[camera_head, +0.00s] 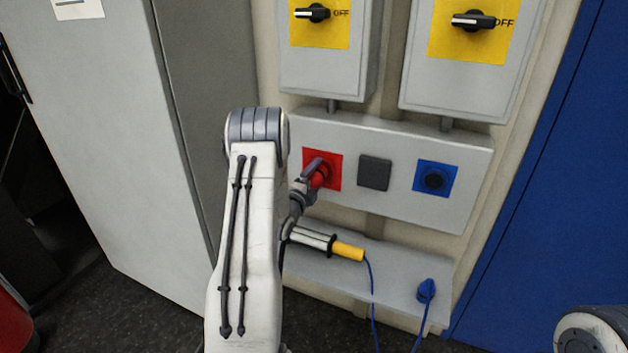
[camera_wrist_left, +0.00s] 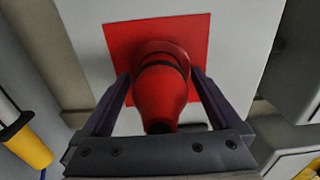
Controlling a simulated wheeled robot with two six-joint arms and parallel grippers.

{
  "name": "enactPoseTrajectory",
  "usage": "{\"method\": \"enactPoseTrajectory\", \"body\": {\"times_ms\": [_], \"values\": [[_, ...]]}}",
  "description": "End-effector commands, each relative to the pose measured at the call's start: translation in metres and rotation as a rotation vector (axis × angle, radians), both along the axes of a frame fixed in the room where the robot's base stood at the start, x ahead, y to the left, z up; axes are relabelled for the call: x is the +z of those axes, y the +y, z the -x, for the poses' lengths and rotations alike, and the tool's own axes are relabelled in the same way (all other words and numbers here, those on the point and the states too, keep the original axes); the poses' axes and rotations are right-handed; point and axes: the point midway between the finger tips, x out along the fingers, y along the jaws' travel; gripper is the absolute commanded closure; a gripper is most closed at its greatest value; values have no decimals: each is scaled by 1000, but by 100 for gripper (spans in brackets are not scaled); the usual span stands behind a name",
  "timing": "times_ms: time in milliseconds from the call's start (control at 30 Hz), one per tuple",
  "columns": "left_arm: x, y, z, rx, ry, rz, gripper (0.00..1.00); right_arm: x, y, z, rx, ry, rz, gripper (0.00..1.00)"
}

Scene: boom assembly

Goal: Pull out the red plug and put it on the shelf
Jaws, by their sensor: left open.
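The red plug (camera_head: 320,178) sits in the socket on the red square plate (camera_head: 334,165) of the grey wall panel. In the left wrist view the plug (camera_wrist_left: 160,97) points toward the camera from its red plate (camera_wrist_left: 120,45). My left gripper (camera_head: 312,172) is at the plug, its open fingers one on each side of it in the wrist view (camera_wrist_left: 160,76). The plug's far end is hidden inside the socket. The grey shelf (camera_head: 400,292) runs below the panel. My right gripper is out of view.
A blue plug (camera_head: 426,290) with a blue cable stands on the shelf's right part. A yellow-and-silver cylindrical item (camera_head: 347,251) lies near the shelf's left part. Switch boxes (camera_head: 325,70) hang above the panel. A grey cabinet (camera_head: 110,130) stands at the left.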

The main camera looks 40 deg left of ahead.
Motion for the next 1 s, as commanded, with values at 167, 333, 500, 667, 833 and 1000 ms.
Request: {"method": "enactPoseTrajectory", "body": {"times_ms": [167,333,500,667,833,1000], "values": [[0,0,0,0,0,0,3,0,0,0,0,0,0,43],[0,0,0,0,0,0,3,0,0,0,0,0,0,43],[-1,0,0,0,0,0,3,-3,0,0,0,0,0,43],[-1,0,0,0,-1,0,3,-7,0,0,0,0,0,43],[0,0,0,0,0,0,3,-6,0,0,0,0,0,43],[0,0,0,0,0,0,37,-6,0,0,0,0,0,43]]}}
